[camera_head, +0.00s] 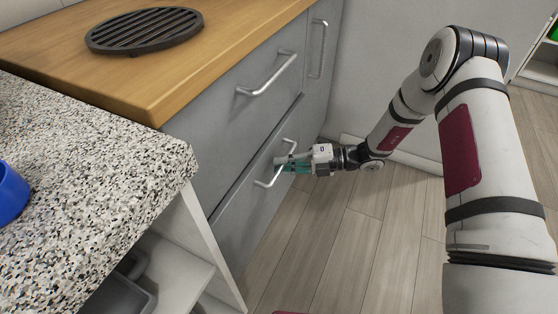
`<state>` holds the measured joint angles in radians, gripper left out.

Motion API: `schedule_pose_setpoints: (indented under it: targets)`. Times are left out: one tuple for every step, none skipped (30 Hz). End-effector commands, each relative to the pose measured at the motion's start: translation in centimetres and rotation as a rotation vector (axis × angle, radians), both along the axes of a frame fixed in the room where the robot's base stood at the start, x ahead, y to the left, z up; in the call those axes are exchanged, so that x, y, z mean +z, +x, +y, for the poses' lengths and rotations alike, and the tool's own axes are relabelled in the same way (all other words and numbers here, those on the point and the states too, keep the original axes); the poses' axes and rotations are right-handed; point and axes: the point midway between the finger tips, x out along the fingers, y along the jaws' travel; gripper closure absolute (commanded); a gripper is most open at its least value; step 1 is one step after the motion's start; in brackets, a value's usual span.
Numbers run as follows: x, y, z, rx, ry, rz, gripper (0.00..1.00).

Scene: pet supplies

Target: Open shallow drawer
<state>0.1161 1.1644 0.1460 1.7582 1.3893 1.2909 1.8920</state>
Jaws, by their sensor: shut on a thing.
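The grey cabinet under the wooden counter has an upper drawer (232,120) with a silver bar handle (267,75). Below it is a second drawer (238,215) with its own silver handle (262,183). My gripper (281,164) is at the lower drawer's handle, with its fingers shut on the upper part of that handle. The fingertips partly hide the bar. The lower drawer's top edge seems to stand slightly forward of the face above; I cannot tell how far. The upper drawer looks shut.
A round black grate (145,30) lies on the wooden counter (75,60). A speckled stone counter (85,190) with a blue bowl (10,194) juts out at the left, above a white shelf (165,265). The wooden floor (335,245) in front of the drawers is clear.

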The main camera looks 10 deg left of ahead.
Motion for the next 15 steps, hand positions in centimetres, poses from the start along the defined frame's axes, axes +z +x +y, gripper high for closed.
schedule_pose_setpoints:
  targets:
    - [0.1, -0.2, -1.1, -0.006, -0.003, 0.005, 1.00]
    - [0.2, -0.4, -1.7, -0.007, -0.003, 0.005, 1.00]
    - [0.2, -0.7, -2.6, -0.007, -0.003, 0.005, 1.00]
    - [0.2, -1.0, -3.3, -0.008, -0.003, 0.006, 1.00]
    - [0.3, -1.3, -4.1, -0.009, -0.003, 0.006, 1.00]
    - [0.2, -1.7, -5.2, -0.009, -0.003, 0.006, 1.00]
    - [0.3, -2.0, -6.1, -0.010, -0.003, 0.006, 1.00]
    - [0.3, -2.4, -7.1, -0.010, -0.003, 0.006, 1.00]
    - [0.3, -2.8, -8.4, -0.010, -0.003, 0.005, 1.00]
    - [0.3, -3.2, -9.4, -0.010, -0.003, 0.005, 1.00]
    - [0.2, -3.6, -10.4, -0.010, -0.004, 0.005, 1.00]
    - [0.2, -4.1, -11.7, -0.011, -0.003, 0.005, 1.00]
    - [0.2, -4.5, -12.7, -0.010, -0.003, 0.005, 1.00]
    - [0.2, -4.8, -13.8, -0.010, -0.003, 0.004, 1.00]
    - [0.2, -5.3, -15.1, -0.010, -0.004, 0.003, 1.00]
